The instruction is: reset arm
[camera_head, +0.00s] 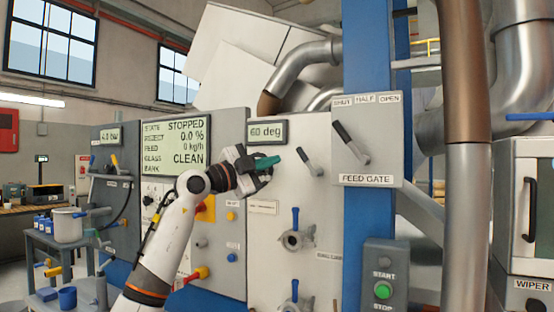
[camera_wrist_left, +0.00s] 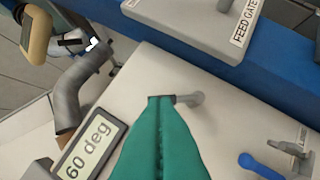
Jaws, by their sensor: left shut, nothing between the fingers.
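My left arm comes in from the lower left. My left gripper (camera_head: 268,162) has teal fingers, pressed together and empty. It is in front of the cream panel (camera_head: 262,225), just below the "60 deg" display (camera_head: 267,132) and left of a dark-handled lever (camera_head: 309,161). In the left wrist view the closed fingers (camera_wrist_left: 160,103) point at the panel, and a grey lever end (camera_wrist_left: 190,98) shows just beyond their tips. I cannot tell whether they touch it. The display also shows in the left wrist view (camera_wrist_left: 90,148). My right gripper is not in view.
The feed gate box (camera_head: 367,140) with its tilted lever (camera_head: 350,142) stands right of the gripper. Blue-handled valves (camera_head: 296,238) are below. A status screen (camera_head: 176,145) reads STOPPED and CLEAN. A green start button (camera_head: 383,290) is at lower right. A blue post (camera_head: 367,60) rises behind.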

